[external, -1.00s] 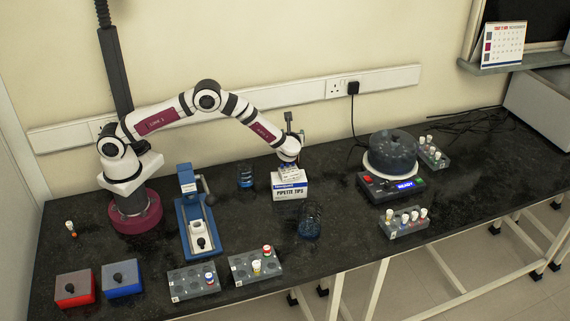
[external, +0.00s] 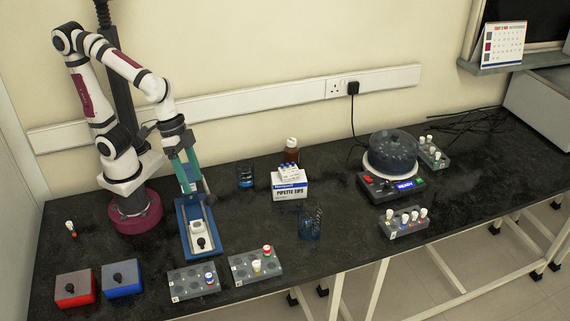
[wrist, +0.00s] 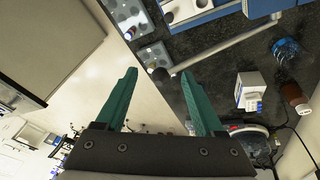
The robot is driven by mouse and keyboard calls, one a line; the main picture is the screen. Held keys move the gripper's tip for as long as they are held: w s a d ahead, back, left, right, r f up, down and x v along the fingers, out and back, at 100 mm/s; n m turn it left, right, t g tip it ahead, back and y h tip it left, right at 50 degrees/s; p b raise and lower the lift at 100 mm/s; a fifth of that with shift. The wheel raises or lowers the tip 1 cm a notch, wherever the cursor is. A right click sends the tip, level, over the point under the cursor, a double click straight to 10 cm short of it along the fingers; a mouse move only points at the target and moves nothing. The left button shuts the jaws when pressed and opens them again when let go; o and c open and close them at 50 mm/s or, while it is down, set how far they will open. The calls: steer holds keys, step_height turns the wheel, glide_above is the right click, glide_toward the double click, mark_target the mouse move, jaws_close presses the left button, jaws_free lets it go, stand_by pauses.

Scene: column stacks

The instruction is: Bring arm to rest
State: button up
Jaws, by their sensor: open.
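The pipette tips box (external: 289,186) stands mid-bench with a brown bottle (external: 291,150) behind it. A centrifuge (external: 391,155) is at right. Tube racks (external: 193,281), a red box (external: 75,287) and a blue box (external: 121,278) line the front. A calendar stands on the shelf.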

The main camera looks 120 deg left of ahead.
steer(key=s+a+f+m+g+y, duration=0.1)
steer(key=s+a+m+g, duration=0.1)
steer(key=s+m, duration=0.2)
steer(key=s+a+f+m+g+y, duration=0.1)
steer(key=s+m, duration=0.3)
steer(key=s, duration=0.6)
steer(key=shift+a+g+y, duration=0.4)
steer(key=shift+a, duration=0.05)
